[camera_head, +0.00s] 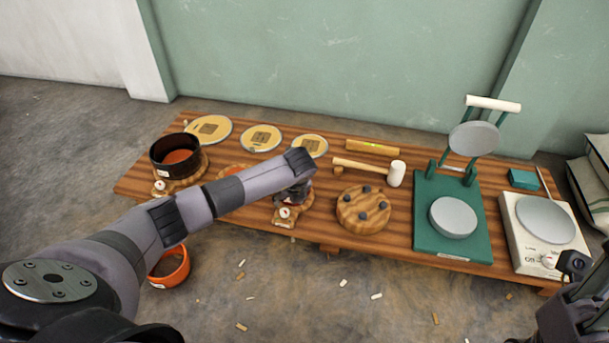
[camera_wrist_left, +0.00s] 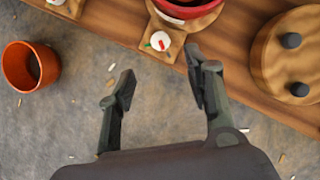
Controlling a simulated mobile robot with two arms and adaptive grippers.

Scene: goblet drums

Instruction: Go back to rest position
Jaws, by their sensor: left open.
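My left arm reaches in from the left in the head view, with its gripper (camera_head: 292,195) low over the front of the wooden bench (camera_head: 400,225). In the left wrist view, my left gripper (camera_wrist_left: 160,72) is open, with nothing between its fingers. Its right finger is close to the bench edge and a red round vessel (camera_wrist_left: 188,8) on a wooden base with a white knob (camera_wrist_left: 160,41). In the head view the arm hides most of that vessel. Dark parts of my right arm show at the lower right; its jaws cannot be made out.
An orange pot (camera_head: 170,268) stands on the floor below the bench.

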